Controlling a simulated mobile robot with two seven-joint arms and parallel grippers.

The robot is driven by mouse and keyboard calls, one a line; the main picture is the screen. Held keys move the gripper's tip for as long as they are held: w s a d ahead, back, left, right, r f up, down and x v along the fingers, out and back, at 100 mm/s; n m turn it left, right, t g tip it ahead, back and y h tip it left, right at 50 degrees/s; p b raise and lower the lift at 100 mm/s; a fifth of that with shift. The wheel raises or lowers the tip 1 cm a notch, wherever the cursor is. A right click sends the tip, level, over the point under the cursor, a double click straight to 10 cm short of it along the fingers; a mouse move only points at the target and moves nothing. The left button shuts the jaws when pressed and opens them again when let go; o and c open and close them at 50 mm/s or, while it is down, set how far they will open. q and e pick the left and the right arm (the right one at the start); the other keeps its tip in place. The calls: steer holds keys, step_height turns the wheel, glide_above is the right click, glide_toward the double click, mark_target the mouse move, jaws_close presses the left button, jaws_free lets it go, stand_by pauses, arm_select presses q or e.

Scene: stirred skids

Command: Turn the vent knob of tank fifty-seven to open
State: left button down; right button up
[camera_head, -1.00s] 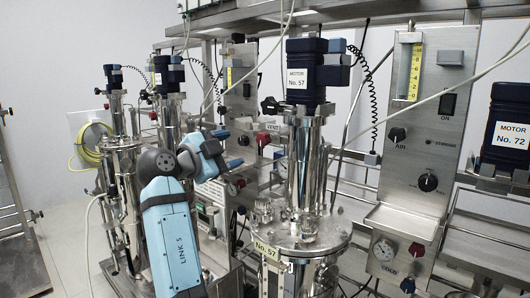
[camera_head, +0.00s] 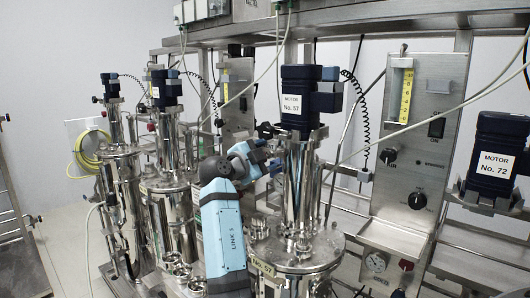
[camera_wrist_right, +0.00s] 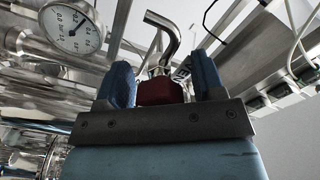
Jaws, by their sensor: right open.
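Tank fifty-seven (camera_head: 298,195) is a steel vessel under the dark blue motor labelled No. 57 (camera_head: 291,106). A "No. 57" tag (camera_head: 262,266) sits on its lid rim. My right gripper (camera_head: 268,161) is at the left side of its column, partly hidden behind it. In the wrist view my right gripper (camera_wrist_right: 163,78) is open, with its two blue fingers on either side of a dark red knob (camera_wrist_right: 160,91). I cannot tell whether the fingers touch the knob. A bent steel pipe (camera_wrist_right: 171,35) rises behind it. The knob's label is not visible. My left gripper is not in view.
A steel panel (camera_head: 420,175) with AIR knob and black dial stands at the right, near motor No. 72 (camera_head: 497,150). More tanks (camera_head: 122,190) stand at the left. A round gauge (camera_wrist_right: 75,27) is close to the gripper in the wrist view. A hanging cable (camera_head: 279,60) runs near the motor.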

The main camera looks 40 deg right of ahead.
steer(key=shift+c, duration=0.2)
steer(key=c, duration=0.9)
